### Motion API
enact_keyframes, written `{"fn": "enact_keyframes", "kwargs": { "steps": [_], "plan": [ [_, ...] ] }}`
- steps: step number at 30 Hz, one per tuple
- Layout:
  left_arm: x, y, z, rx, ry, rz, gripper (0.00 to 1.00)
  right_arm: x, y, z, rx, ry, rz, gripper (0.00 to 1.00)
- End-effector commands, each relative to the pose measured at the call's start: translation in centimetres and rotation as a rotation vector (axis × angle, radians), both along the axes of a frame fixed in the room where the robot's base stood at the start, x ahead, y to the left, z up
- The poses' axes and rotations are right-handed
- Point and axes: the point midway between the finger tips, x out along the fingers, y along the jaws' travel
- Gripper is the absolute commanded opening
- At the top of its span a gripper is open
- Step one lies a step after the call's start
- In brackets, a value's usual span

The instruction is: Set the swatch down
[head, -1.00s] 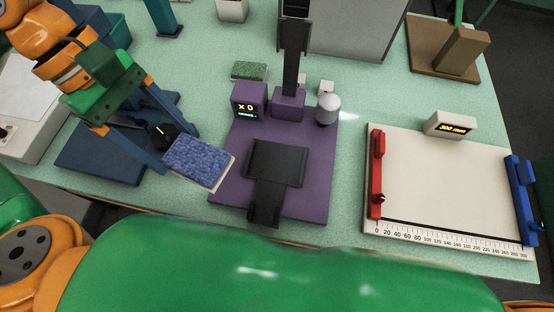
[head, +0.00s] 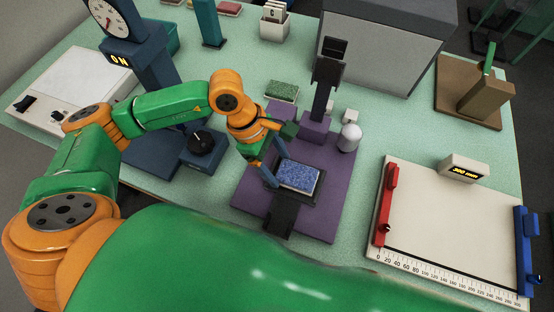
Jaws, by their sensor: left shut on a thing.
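The blue swatch (head: 299,176), a pale-edged square with a mottled blue pile, is over the black plate (head: 312,198) of the purple stand (head: 328,222) in the head view. It lies about level, within the plate's outline. I cannot tell whether it touches the plate. My left gripper (head: 276,174) is shut on its left edge, with the fingers pointing down towards the plate. The far finger is partly hidden. My right gripper is not in view.
A dark post (head: 322,92) rises behind the plate, with a grey-white rounded part (head: 349,138) beside it. A green swatch (head: 282,91) lies behind. A dark blue device with a black knob (head: 201,143) is left; a measuring board (head: 430,215) is right.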

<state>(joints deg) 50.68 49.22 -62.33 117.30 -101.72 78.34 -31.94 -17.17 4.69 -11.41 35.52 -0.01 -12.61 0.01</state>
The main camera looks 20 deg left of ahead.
Motion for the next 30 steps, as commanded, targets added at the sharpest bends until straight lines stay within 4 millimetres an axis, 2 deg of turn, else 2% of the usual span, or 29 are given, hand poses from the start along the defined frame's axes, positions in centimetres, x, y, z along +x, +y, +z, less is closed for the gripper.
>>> {"fn": "enact_keyframes", "kwargs": {
  "steps": [12,13,15,16,22,25,26,30],
  "plan": [
    [0.0,0.1,-1.0,0.0,-0.003,-0.001,0.21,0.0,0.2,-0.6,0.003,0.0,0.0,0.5],
    [0.0,0.1,-0.9,0.001,-0.003,-0.001,0.76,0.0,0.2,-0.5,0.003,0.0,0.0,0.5],
    [0.0,0.1,-0.8,0.001,-0.003,-0.001,0.95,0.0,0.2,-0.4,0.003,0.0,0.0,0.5],
    [0.0,0.1,-0.8,0.001,-0.003,-0.001,1.0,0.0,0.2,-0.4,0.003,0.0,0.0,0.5],
    [0.0,0.1,-0.7,0.0,-0.003,-0.001,1.0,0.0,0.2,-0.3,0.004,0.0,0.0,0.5],
    [0.0,0.1,0.0,0.0,-0.003,-0.001,1.0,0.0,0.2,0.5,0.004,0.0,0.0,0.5],
    [0.1,0.3,0.0,0.0,-0.004,0.001,1.0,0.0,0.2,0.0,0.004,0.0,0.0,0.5],
    [0.2,1.5,2.7,0.002,-0.009,0.002,1.0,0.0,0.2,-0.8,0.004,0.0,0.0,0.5]
  ]
}}
